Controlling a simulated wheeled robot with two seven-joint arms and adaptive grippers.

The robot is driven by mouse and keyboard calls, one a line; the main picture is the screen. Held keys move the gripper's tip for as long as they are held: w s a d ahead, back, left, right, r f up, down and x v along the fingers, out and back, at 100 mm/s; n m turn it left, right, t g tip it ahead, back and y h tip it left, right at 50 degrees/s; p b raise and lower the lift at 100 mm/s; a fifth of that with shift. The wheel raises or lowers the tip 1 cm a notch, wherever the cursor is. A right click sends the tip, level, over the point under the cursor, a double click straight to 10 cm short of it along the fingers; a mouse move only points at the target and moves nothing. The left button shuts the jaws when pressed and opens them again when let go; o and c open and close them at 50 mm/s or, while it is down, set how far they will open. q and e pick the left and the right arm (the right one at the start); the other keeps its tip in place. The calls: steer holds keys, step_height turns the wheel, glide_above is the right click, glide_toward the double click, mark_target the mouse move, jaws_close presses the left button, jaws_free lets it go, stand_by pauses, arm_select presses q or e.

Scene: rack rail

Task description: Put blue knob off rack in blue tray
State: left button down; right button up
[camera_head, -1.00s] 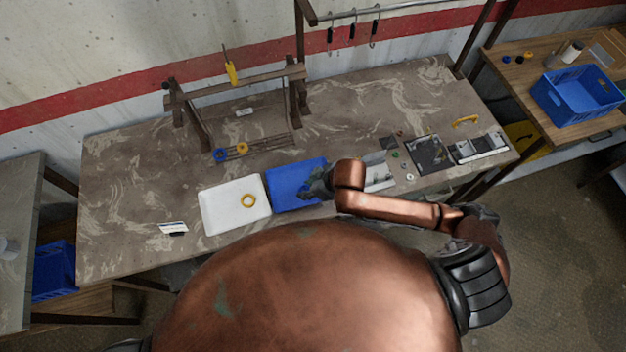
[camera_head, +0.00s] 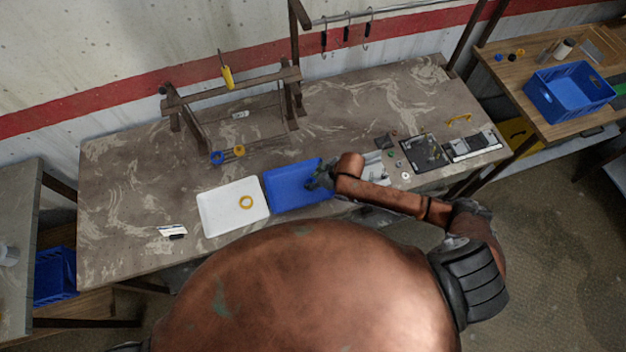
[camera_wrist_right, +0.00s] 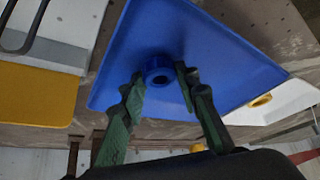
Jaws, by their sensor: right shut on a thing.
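The blue tray (camera_head: 283,190) lies on the marble-patterned table, right beside a white tray; it also fills the middle of the right wrist view (camera_wrist_right: 225,65). My right gripper (camera_head: 315,181) reaches over the blue tray's right part. In the right wrist view, its green fingers (camera_wrist_right: 162,82) are shut on a blue ring-shaped knob (camera_wrist_right: 158,70), seen against the tray floor. I cannot tell whether the knob touches the floor. In the head view the gripper hides this knob. The rack (camera_head: 235,88) stands behind, with another blue ring (camera_head: 217,157) low at its front. My left gripper is out of view.
The white tray (camera_head: 231,212) holds a yellow ring (camera_head: 246,202). Another yellow ring (camera_head: 239,151) sits beside the blue one at the rack. A yellow-handled tool (camera_head: 227,76) stands at the rack's top. Small parts and dark panels lie to the right. The table's left part is mostly clear.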

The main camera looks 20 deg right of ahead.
steer(key=shift+f, duration=0.1)
steer(key=o, duration=1.2)
steer(key=shift+c, duration=0.2)
steer(key=v, duration=1.2)
steer(key=shift+a, duration=0.1)
